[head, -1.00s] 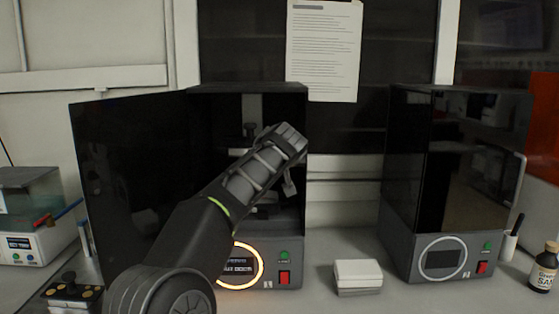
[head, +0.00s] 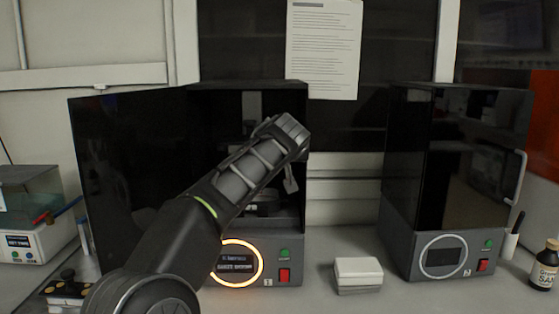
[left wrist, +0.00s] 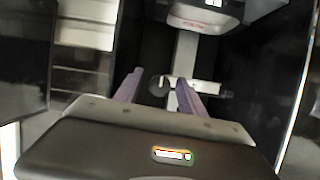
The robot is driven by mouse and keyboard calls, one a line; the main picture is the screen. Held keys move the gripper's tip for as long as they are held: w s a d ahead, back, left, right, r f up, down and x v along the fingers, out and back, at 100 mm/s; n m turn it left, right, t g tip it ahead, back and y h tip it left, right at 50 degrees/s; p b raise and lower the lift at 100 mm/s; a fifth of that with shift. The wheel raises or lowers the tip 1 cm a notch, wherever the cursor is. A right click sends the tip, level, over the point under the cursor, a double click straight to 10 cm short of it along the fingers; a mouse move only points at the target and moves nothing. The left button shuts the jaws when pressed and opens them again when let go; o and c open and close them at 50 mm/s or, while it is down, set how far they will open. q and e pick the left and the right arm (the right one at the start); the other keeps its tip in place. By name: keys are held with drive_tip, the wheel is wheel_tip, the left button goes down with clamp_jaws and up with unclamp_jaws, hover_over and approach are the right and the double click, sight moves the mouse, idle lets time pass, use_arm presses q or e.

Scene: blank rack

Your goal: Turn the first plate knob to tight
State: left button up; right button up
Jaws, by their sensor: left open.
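The left machine (head: 254,273) stands open, with a lit orange ring around its display. My left arm reaches across its opening, and my left gripper (head: 291,180) is mostly hidden behind the wrist in the head view. In the left wrist view my left gripper (left wrist: 158,90) has its two purple-grey fingers apart. A small dark round part (left wrist: 158,85), possibly the plate knob, appears between the fingertips, beside a pale bracket on an upright column (left wrist: 186,60). I cannot tell whether the fingers touch it. A dark plate-like part (head: 268,208) shows low inside the machine. My right gripper is not in view.
The machine's dark door (head: 125,190) swings out to the left. A second, closed machine (head: 440,255) stands at the right. A small white box (head: 358,274) lies between them, and a brown bottle (head: 545,265) stands far right.

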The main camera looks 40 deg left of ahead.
use_arm(q)
drive_tip(key=v, duration=0.4)
drive_tip(key=shift+s+d+r+b, duration=0.1)
drive_tip(key=shift+s+d+b, duration=0.1)
drive_tip(key=shift+b, duration=0.15)
